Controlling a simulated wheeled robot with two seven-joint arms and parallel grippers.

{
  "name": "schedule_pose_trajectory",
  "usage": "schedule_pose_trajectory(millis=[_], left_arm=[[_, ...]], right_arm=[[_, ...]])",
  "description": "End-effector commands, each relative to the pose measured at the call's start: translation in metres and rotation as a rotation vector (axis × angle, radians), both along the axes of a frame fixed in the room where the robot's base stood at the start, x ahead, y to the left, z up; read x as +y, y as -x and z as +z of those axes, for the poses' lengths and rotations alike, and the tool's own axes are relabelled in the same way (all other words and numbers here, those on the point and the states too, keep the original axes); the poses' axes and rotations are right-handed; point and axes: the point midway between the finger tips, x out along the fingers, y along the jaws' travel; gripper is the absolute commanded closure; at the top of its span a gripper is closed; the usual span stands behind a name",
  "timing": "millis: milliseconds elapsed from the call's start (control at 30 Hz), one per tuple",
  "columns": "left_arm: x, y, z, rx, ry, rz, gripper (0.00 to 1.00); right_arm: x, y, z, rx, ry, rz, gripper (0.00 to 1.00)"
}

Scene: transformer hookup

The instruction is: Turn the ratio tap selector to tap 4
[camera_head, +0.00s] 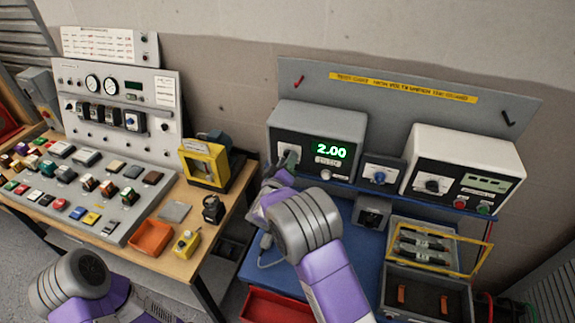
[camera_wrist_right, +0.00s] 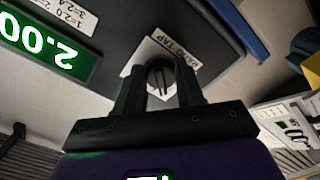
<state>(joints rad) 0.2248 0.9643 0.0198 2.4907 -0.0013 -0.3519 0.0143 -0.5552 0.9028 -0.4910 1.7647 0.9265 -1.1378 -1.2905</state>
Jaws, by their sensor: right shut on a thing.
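The ratio tap selector (camera_wrist_right: 160,68) is a dark round knob on a pale plate marked as the ratio tap. It sits on the front of a grey-topped instrument box (camera_head: 318,118), left of its green display (camera_head: 331,150), which reads 2.00. My right gripper (camera_wrist_right: 160,84) is shut on the knob, one finger on each side of it. In the head view the right gripper (camera_head: 284,168) reaches the box's left front and partly hides the knob. I cannot tell which tap the knob's mark points to. My left gripper is not in view; only part of that arm shows at lower left.
A small box with a blue knob (camera_head: 379,177) and a white instrument box (camera_head: 462,160) stand to the right. A grey tray with a yellow-framed lid (camera_head: 430,292) is in front of them. A console with several switches (camera_head: 85,190) fills the left bench.

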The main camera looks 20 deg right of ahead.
Motion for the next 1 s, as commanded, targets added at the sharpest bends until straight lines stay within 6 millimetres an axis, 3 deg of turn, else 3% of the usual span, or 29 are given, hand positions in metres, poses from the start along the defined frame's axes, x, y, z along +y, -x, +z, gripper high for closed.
schedule_pose_trajectory(millis=[1000], left_arm=[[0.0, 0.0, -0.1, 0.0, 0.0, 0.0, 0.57]], right_arm=[[0.005, -0.003, -0.006, -0.54, -0.801, 0.0, 0.93]])
